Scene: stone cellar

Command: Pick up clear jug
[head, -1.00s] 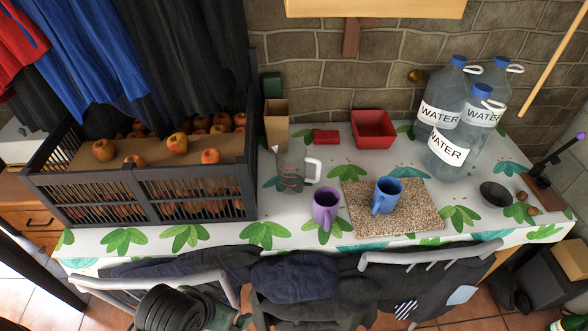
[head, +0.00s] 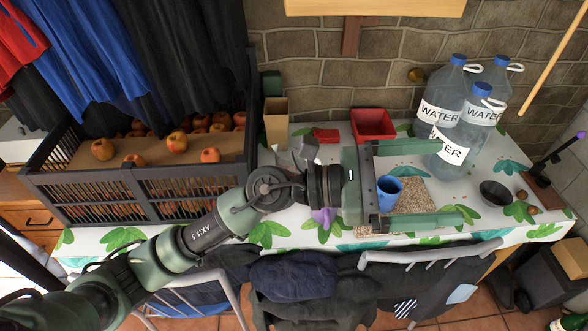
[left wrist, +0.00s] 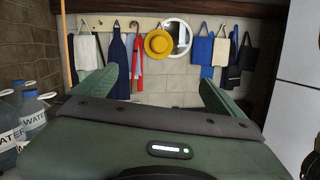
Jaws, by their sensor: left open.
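The clear jug (head: 286,159) stands on the table in the head view, at the right of the apple crate. My left arm covers much of it. My left gripper (head: 458,183) is open, pointing right, beyond the jug and over the middle of the table. Its two green fingers frame the blue mug in the head view, but nothing is held. In the left wrist view the spread fingers (left wrist: 162,88) have only the far wall between them; the jug is not seen there. My right gripper is not in view.
A blue mug (head: 386,199) stands by a speckled mat (head: 412,197); a purple mug (head: 322,217) is mostly hidden by my arm. The apple crate (head: 150,196) stands left.

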